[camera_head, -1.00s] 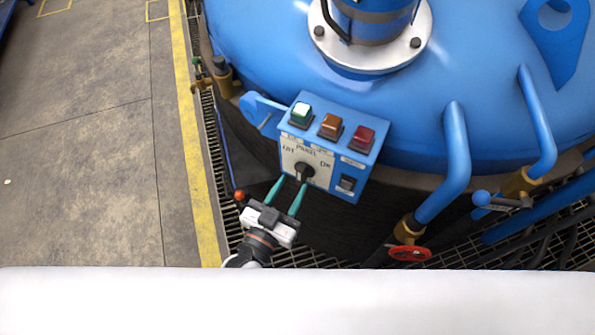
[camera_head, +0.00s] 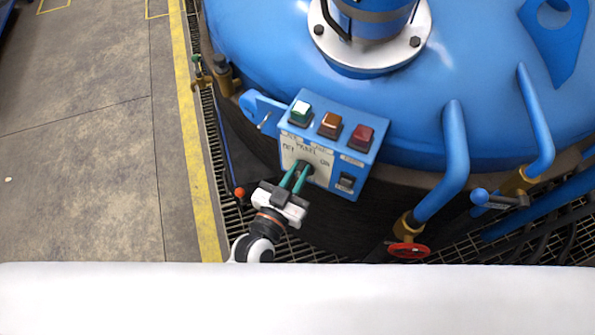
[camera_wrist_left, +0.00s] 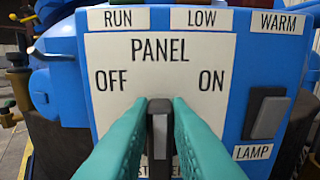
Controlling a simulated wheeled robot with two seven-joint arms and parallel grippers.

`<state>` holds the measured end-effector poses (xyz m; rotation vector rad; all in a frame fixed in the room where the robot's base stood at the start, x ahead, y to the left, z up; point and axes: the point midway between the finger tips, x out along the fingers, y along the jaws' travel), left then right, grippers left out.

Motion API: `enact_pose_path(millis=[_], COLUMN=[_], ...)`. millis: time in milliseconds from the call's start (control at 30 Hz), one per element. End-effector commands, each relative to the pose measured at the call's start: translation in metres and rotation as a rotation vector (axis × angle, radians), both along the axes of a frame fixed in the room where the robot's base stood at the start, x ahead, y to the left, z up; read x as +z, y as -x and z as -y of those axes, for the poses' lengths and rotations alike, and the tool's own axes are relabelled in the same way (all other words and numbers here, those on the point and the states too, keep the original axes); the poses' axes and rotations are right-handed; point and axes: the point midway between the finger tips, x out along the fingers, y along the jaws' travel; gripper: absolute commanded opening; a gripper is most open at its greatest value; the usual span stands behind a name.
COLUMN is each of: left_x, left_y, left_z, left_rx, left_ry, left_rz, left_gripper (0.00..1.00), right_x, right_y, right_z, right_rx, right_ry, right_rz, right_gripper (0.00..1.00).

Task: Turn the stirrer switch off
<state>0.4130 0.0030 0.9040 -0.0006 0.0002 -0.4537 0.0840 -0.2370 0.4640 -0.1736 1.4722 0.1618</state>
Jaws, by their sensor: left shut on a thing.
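The stirrer switch (camera_wrist_left: 160,128) is a dark knob in the middle of the white plate (camera_wrist_left: 187,60) on the blue control box (camera_head: 343,120). The plate reads PANEL, with OFF at left and ON at right. My left gripper (camera_head: 303,168) has its two green fingers shut on the knob, one on each side. In the left wrist view the knob stands upright between the fingers, with its top between OFF and ON. The fingers hide part of the label below it, and in the head view most of the knob. My right gripper is not in view.
Green (camera_head: 300,112), amber (camera_head: 330,124) and red (camera_head: 361,137) lamps sit atop the box; the green one looks bright. A LAMP rocker switch (camera_wrist_left: 267,117) is right of the plate. Blue pipes (camera_head: 450,165) and a red valve wheel (camera_head: 408,250) stand further right. Floor at left is clear.

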Motion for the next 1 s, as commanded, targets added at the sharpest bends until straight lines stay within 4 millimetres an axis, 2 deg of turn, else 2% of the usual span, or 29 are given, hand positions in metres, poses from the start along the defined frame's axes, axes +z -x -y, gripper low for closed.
enact_pose_path(millis=[367, 1000], left_x=[0.0, -0.006], left_y=[-0.001, -0.007], left_z=[-0.003, -0.016], left_rx=[-0.001, 0.0], left_ry=[0.105, 0.563], left_rz=[-0.051, -0.276], left_gripper=[0.0, 0.0], right_x=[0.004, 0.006], right_y=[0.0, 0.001], right_z=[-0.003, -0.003], right_rx=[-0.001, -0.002], right_ry=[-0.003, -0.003], right_rz=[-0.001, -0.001], right_gripper=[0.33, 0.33])
